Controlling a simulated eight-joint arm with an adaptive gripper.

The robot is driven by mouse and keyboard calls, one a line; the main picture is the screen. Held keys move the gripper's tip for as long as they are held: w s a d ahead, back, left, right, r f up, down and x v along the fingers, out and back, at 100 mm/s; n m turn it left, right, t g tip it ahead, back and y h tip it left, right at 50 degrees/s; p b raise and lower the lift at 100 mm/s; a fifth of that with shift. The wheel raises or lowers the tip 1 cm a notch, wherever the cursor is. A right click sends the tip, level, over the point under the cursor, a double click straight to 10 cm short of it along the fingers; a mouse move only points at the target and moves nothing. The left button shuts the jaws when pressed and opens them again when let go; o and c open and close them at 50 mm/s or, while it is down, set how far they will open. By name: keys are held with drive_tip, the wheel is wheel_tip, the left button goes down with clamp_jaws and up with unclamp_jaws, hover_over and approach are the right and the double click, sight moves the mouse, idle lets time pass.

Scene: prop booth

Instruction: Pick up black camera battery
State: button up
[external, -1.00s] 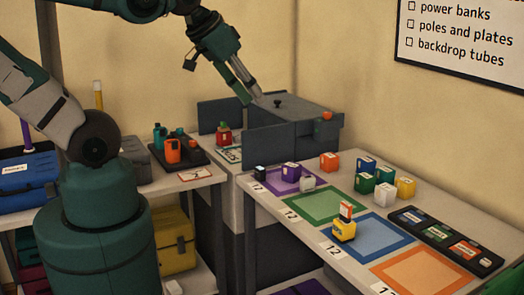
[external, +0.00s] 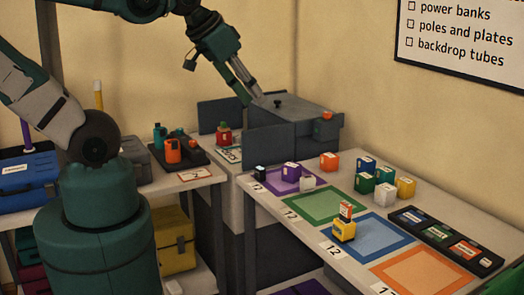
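A small black block with a pale label, which looks like the black camera battery (external: 260,172), stands at the far left corner of the right-hand table, beside the purple-bordered square. No wrist view is given, so fine detail at the fingertips is hard to tell.
A purple block (external: 291,171) and a white block (external: 307,184) stand close to the black one. Upright grey panels (external: 270,146) and the grey lidded box (external: 296,112) lie behind. Several coloured blocks and a black tray (external: 480,260) are farther right. The green-bordered square (external: 322,205) is clear.

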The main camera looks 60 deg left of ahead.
drive_tip(key=shift+o, duration=1.4)
drive_tip(key=n+g+b, duration=0.7)
drive_tip(key=n+b, duration=0.1)
drive_tip(key=n, duration=1.1)
hover_over(260, 168)
drive_tip(key=f, duration=3)
drive_tip(key=shift+d, duration=0.2)
drive_tip(key=shift+a+f, duration=0.2)
drive_tip(key=shift+f, duration=0.15)
